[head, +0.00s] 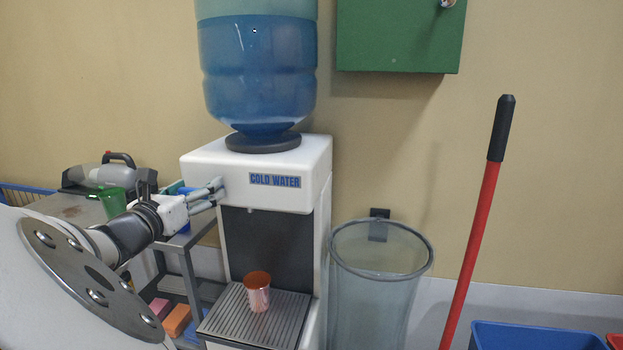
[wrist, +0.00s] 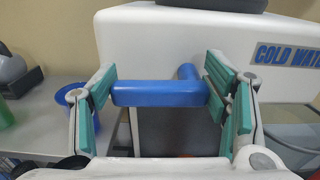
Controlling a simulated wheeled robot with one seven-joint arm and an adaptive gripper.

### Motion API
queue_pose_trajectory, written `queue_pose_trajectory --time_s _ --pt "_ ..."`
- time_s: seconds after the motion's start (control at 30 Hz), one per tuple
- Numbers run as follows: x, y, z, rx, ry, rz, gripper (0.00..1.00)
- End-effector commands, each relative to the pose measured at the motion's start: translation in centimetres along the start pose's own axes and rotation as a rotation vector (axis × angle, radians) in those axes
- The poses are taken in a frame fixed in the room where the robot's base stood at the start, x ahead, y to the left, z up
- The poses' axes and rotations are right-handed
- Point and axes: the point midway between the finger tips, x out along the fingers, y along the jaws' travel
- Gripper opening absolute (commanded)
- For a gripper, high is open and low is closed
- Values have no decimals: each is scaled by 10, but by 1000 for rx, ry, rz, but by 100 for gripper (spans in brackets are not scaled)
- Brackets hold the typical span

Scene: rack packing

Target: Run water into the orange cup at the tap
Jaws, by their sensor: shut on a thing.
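The orange cup (head: 257,296) stands upright on the drip tray (head: 290,318) of the white water dispenser (head: 310,160), below its small spout (head: 250,210). Its side looks pale and reflective; I cannot see its inside well enough to tell a water level. No stream shows between spout and cup. My gripper (head: 212,192) is at the dispenser's left side. In the wrist view, the teal-padded fingers of my gripper (wrist: 160,98) are shut on the blue tap handle (wrist: 155,93), one at each end of its bar.
A blue water bottle (head: 258,75) sits on the dispenser. A mesh bin (head: 380,270) and a red pole (head: 470,240) stand to the right. At left, a grey rack holds a green cup (head: 112,203) and an orange block (head: 177,320). A green box (head: 400,35) hangs on the wall.

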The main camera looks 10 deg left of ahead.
Motion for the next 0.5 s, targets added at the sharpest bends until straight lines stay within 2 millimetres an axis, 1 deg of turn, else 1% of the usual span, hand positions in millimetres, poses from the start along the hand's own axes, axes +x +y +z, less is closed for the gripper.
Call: queue_pose_trajectory --time_s 0.27,0.5 --pt "-1 0 0 -140 1 -2 19" --pt "-2 1 -6 -306 2 -1 19"
